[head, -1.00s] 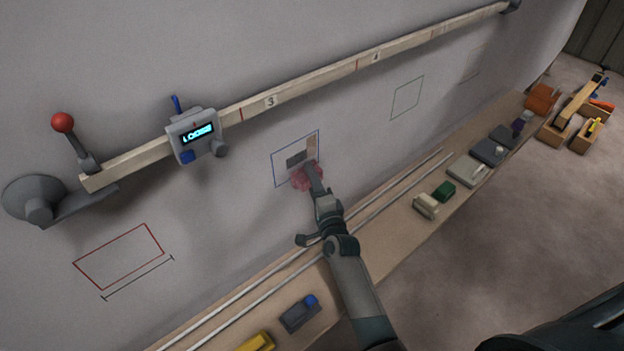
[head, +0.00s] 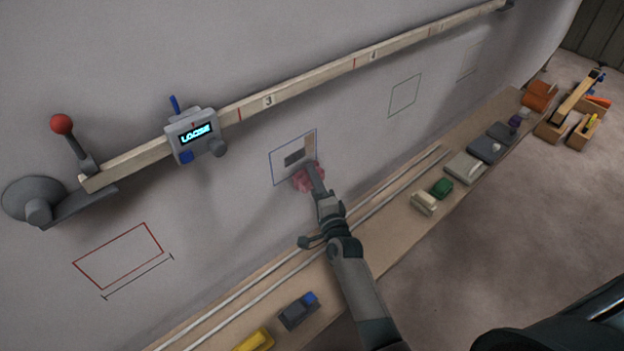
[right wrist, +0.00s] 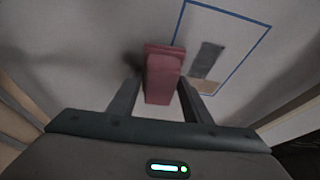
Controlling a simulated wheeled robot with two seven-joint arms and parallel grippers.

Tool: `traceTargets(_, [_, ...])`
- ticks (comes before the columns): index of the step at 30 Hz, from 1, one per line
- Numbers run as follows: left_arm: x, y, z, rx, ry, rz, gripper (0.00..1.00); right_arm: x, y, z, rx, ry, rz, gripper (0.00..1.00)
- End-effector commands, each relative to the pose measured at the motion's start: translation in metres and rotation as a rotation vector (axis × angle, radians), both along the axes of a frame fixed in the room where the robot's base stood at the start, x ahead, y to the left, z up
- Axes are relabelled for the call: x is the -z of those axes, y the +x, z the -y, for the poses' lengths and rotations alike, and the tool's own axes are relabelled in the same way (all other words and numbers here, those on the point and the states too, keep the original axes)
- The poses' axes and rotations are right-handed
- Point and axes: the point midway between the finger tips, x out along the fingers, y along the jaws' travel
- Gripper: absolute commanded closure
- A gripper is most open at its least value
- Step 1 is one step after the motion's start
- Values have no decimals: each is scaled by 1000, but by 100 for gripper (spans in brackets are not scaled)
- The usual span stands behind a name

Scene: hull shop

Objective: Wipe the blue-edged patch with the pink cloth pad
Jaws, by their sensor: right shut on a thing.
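The blue-edged patch (head: 280,168) is a blue outlined four-sided area on the grey hull wall. Inside it are a dark grey smear (head: 294,157) and a tan strip (head: 309,144). It also shows in the right wrist view, with its blue edge (right wrist: 225,9) and the smear (right wrist: 206,60). My right gripper (head: 315,180) is shut on the pink cloth pad (head: 303,180), at the patch's lower edge. In the right wrist view the pad (right wrist: 162,75) sits between the fingers, beside the blue edge. I cannot tell whether it touches the wall. My left gripper is not in view.
A long wooden batten (head: 320,78) crosses the wall above the patch, with a grey box reading "LOOSE" (head: 195,134). A red outline (head: 118,256) lies lower left.

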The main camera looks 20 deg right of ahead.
Motion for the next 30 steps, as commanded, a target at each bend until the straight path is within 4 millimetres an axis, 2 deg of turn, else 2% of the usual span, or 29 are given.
traceTargets(13, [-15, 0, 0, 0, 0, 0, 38, -2, -38, 14, 0, -1, -1, 75])
traceTargets(30, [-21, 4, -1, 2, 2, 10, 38, -3, -47, 17, 0, -1, -1, 75])
